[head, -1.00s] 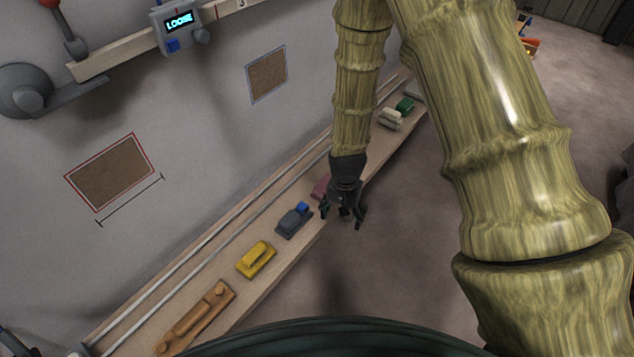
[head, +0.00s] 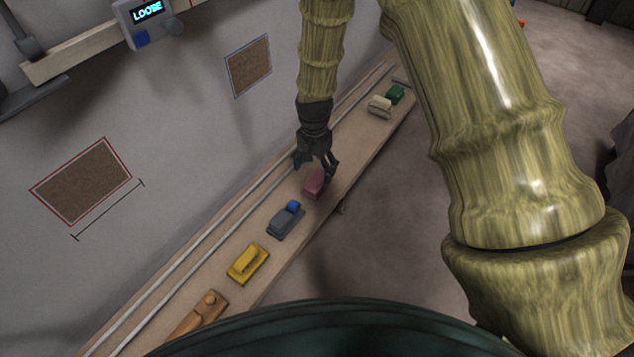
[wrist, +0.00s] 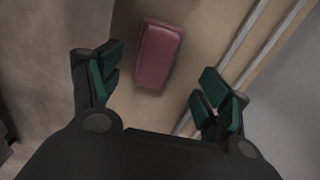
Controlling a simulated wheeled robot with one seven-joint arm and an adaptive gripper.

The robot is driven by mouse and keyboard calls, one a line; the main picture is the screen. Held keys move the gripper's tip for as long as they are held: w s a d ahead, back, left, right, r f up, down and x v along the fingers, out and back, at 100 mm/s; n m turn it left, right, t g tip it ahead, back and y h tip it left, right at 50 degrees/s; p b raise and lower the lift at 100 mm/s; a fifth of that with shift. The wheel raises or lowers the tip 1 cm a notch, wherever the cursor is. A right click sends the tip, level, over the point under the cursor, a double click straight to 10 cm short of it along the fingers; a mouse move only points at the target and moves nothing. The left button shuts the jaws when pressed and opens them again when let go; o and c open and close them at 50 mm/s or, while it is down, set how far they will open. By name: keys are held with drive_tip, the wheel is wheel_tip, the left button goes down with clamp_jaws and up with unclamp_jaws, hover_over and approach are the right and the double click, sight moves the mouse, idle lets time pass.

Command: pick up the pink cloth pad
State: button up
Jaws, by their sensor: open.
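The pink cloth pad (head: 314,184) lies on the long wooden shelf, between the grey block with a blue part and the pale block farther up. In the wrist view the pad (wrist: 158,54) is a rounded pink block, ahead of the fingers and a little left of the middle of the gap. My gripper (head: 316,172) is above the shelf at the pad in the head view. In the wrist view my gripper (wrist: 155,92) is open and empty, its green-padded fingers wide apart. The fingers do not appear to touch the pad; the exact height is unclear.
On the same shelf (head: 345,164) stand a grey block with a blue part (head: 285,221), a yellow block (head: 248,263), a wooden tool (head: 200,318), a pale block (head: 380,106) and a green block (head: 396,94). Two rails (head: 230,212) run along the wall side.

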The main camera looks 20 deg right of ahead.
sight(317, 178)
drive_tip(key=shift+s+d+f, duration=0.1)
drive_tip(key=shift+s+f, duration=0.05)
drive_tip(key=shift+f, duration=1.2)
drive_tip(key=shift+s+d+f, duration=0.1)
drive_tip(key=shift+s+f, duration=0.05)
drive_tip(key=shift+f, duration=1.2)
drive_tip(key=c, duration=1.1)
